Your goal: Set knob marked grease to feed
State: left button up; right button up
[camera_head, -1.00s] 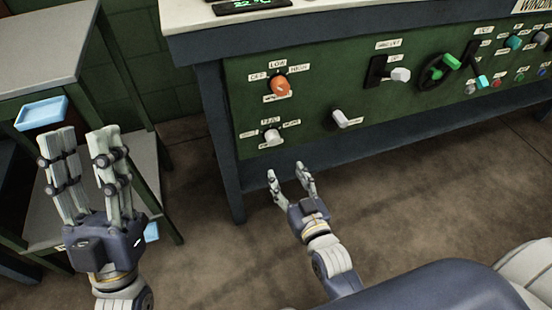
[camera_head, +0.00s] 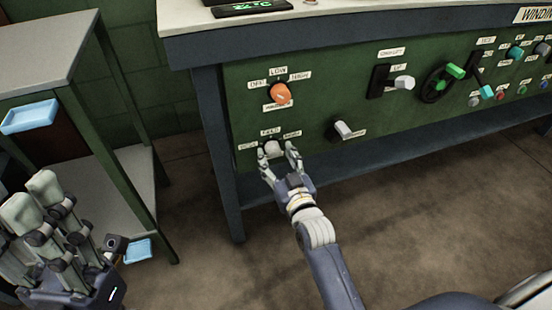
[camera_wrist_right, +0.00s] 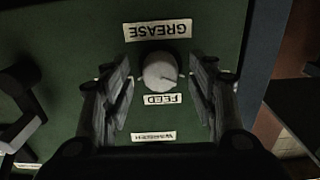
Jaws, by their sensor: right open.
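The white knob (camera_head: 272,148) sits low on the left of the green panel. In the right wrist view the same knob (camera_wrist_right: 160,72) is centred, with an upside-down GREASE label (camera_wrist_right: 158,30) above it and a FEED label (camera_wrist_right: 162,99) below. A small dark mark shows near the knob's right edge there. My right gripper (camera_head: 280,158) is open, its fingers at either side of the knob; in the wrist view a gap shows on both sides. The fingers partly cover the side labels. My left gripper (camera_head: 42,200) is open and empty at lower left, away from the panel.
An orange knob (camera_head: 280,93) is above the white one. A side shelf (camera_head: 40,50) with blue trays (camera_head: 30,117) stands left. Floor in front is clear.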

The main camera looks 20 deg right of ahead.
jog(key=shift+w, duration=0.4)
jog(key=c, duration=1.1)
jog(key=shift+r, duration=0.1)
